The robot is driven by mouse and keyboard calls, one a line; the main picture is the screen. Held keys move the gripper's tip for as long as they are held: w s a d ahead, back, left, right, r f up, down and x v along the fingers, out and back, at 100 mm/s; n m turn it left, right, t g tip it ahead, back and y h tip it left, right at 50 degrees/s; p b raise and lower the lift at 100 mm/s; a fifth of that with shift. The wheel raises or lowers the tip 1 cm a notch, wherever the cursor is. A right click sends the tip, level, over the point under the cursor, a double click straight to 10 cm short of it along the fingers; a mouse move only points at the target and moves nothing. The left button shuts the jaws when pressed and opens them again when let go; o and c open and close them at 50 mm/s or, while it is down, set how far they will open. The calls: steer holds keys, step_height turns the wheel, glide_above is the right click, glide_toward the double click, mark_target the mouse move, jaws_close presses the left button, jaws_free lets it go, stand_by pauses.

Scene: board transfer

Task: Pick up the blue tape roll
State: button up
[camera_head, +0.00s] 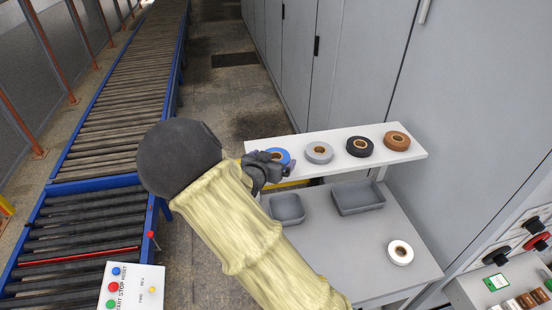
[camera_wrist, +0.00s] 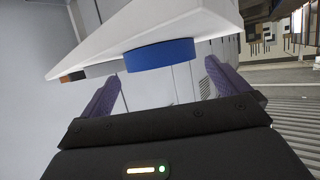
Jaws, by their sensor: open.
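The blue tape roll (camera_head: 277,154) lies at the left end of a white shelf, in line with several other rolls. In the head view my gripper (camera_head: 280,168) is right at the shelf's front edge by the blue roll and hides part of it. In the wrist view the blue tape roll (camera_wrist: 160,56) shows ahead, between the lines of the two fingers of my gripper (camera_wrist: 160,82). The fingers are open and empty, with a gap between them and the roll.
The white shelf (camera_head: 345,143) also bears grey (camera_head: 319,151), black (camera_head: 359,147) and brown (camera_head: 397,140) rolls. Below, a grey table (camera_head: 345,240) holds two grey bins and a white roll (camera_head: 399,252). Cabinets (camera_head: 350,60) stand behind; a conveyor (camera_head: 120,100) is left.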

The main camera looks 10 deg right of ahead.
mark_target(278, 154)
steer(key=p+x, duration=0.1)
steer(key=x, duration=0.3)
steer(key=shift+w+f+p, duration=0.2)
steer(key=shift+p, duration=0.15)
steer(key=shift+a, duration=0.1)
steer(key=shift+c, duration=0.2)
steer(key=c, duration=1)
steer(key=shift+o, duration=0.2)
steer(key=shift+r, duration=0.1)
step_height(278, 154, up, 10)
steer(key=b, duration=0.1)
